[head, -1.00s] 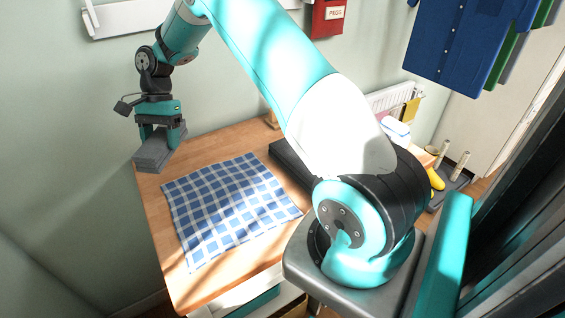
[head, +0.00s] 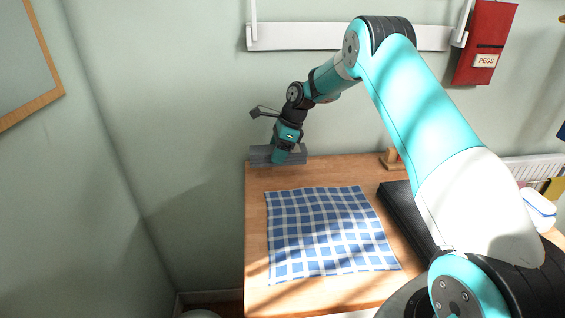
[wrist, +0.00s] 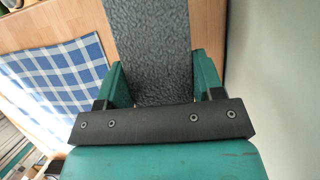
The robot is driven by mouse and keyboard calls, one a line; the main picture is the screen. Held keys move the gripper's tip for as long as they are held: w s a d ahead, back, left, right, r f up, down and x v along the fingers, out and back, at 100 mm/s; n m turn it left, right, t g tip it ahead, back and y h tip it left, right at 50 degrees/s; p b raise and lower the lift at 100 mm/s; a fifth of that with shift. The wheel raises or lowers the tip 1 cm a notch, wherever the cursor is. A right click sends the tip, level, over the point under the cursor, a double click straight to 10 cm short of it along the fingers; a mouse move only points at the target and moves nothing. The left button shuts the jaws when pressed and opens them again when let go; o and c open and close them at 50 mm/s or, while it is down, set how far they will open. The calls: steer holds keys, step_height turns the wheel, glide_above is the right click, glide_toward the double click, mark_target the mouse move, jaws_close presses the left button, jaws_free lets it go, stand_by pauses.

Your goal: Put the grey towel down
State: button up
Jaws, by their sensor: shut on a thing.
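The grey towel (head: 262,154) is a folded, flat slab at the back left corner of the wooden table. It also fills the upper middle of the wrist view (wrist: 150,40), with a rough dark grey surface. My gripper (head: 281,156) is shut on it, with one teal finger on each side in the wrist view (wrist: 162,78). The towel looks at or just above the table top; I cannot tell if it touches. Part of it is hidden behind my gripper.
A blue and white checked cloth (head: 325,232) lies flat on the wooden table (head: 256,225), in front of the towel. A black tray-like object (head: 408,215) lies to its right. A wooden block (head: 390,160) stands at the back. A wall rail (head: 350,37) runs above.

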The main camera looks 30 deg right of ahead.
steer(key=shift+f+p, duration=0.3)
steer(key=shift+f, duration=1.75)
steer(key=shift+f, duration=0.1)
steer(key=o, duration=1)
steer(key=shift+c, duration=0.2)
